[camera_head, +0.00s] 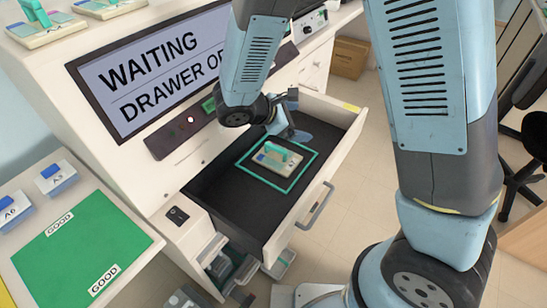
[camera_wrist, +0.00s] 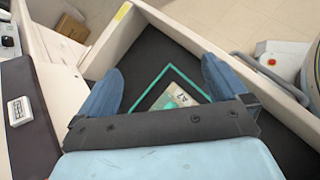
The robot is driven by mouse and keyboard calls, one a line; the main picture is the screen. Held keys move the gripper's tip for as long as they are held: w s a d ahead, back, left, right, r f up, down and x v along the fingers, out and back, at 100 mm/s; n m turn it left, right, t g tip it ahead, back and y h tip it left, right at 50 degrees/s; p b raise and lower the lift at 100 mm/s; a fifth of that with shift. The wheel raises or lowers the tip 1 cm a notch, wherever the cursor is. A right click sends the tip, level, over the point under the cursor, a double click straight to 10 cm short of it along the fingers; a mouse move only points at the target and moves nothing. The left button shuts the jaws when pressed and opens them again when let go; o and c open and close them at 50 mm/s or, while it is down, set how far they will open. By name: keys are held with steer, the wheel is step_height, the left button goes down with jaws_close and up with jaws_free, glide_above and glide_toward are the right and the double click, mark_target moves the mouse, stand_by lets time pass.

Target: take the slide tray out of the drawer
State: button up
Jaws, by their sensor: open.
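The drawer (camera_head: 216,190) of the white machine is pulled open, with a dark floor and a teal square outline on it. The slide tray (camera_head: 291,162), pale with a teal raised part and a blue patch, lies inside that outline. In the wrist view the tray (camera_wrist: 182,97) shows between the fingers, partly hidden by the gripper's dark crossbar. My gripper (camera_wrist: 160,88) is open and empty, its two blue fingers spread either side of the tray. In the head view the gripper (camera_head: 290,137) is inside the drawer area, just behind the tray. I cannot tell its exact height above the tray.
The machine's screen (camera_head: 150,70) reads "WAITING" and "DRAWER O...", partly covered by my arm. A green mat (camera_head: 75,250) marked GOOD lies at left, with blue-and-white blocks labelled A6 (camera_head: 14,208) and A3 (camera_head: 57,177). The drawer's front wall and handle (camera_head: 316,206) stand at right.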

mark_target(274, 149)
steer(key=s+a+f+n+t+y, duration=0.1)
steer(key=s+a+f+n+t, duration=0.15)
steer(key=a+f+n, duration=0.35)
steer(key=s+a+f+n+t+y, duration=0.1)
steer(key=s+a+f+n+t, duration=0.15)
steer(key=a+f, duration=0.45)
steer(key=shift+n+t, duration=0.3)
steer(key=shift+n, duration=0.15)
steer(key=x, duration=1.4)
steer(key=shift+f, duration=0.25)
steer(key=shift+c, duration=0.5)
steer(key=c, duration=0.7)
steer(key=shift+r, duration=0.1)
